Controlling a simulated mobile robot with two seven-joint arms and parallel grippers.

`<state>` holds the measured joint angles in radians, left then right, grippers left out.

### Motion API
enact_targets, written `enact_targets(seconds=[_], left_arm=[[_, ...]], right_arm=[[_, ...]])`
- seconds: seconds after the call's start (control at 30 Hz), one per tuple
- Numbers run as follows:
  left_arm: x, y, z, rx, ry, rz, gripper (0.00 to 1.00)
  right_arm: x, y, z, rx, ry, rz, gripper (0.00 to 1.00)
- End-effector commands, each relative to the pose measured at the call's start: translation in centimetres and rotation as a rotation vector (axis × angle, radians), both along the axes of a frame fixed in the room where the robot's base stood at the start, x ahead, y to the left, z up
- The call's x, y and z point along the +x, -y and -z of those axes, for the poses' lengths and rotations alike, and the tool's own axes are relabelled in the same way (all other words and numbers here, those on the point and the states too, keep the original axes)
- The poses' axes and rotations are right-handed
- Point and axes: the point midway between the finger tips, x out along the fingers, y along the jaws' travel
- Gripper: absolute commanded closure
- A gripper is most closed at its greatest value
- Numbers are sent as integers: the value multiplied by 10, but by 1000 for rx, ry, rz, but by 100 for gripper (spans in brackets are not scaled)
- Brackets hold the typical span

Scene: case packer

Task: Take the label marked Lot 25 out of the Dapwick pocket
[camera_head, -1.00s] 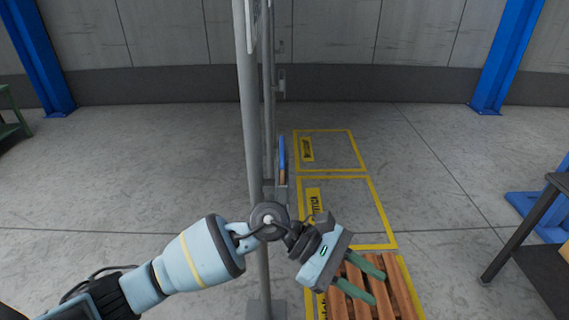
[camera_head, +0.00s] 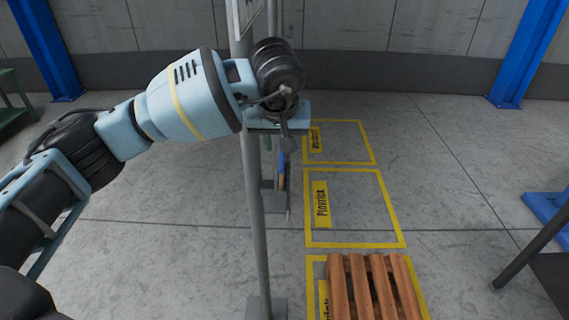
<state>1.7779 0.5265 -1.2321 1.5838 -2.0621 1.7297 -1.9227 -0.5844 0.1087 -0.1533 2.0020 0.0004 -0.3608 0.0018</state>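My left gripper (camera_head: 278,124) is raised in front of the grey post, level with the middle of the stand. Its wrist hides most of it, and the fingers point away from me, so their opening does not show. A white board (camera_head: 243,14) at the top of the post is seen nearly edge-on and cut off by the frame. I cannot read any writing on it. No label marked Lot 25 and no Dapwick pocket can be made out. My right gripper is out of view.
A grey post (camera_head: 257,225) stands upright beside my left arm. Yellow floor bays run along its right, one marked Plovrick (camera_head: 321,204). A wooden pallet (camera_head: 370,285) lies in the nearest bay. A dark table (camera_head: 540,245) stands at right. The floor between is clear.

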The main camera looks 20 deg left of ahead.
Motion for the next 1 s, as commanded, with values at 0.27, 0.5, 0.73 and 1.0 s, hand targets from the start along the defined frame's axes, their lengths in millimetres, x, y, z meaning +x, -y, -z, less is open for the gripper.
enact_targets(seconds=[0.27, 0.5, 0.73, 1.0], left_arm=[[9, -2, 23, -2, -2, -1, 69], [14, -2, 33, -3, -4, -1, 69], [29, -4, 61, -4, -3, -2, 69], [33, -5, 70, -4, -1, 0, 69]], right_arm=[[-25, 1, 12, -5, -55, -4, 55], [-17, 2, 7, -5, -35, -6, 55], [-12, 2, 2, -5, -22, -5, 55], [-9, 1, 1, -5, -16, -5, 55]])
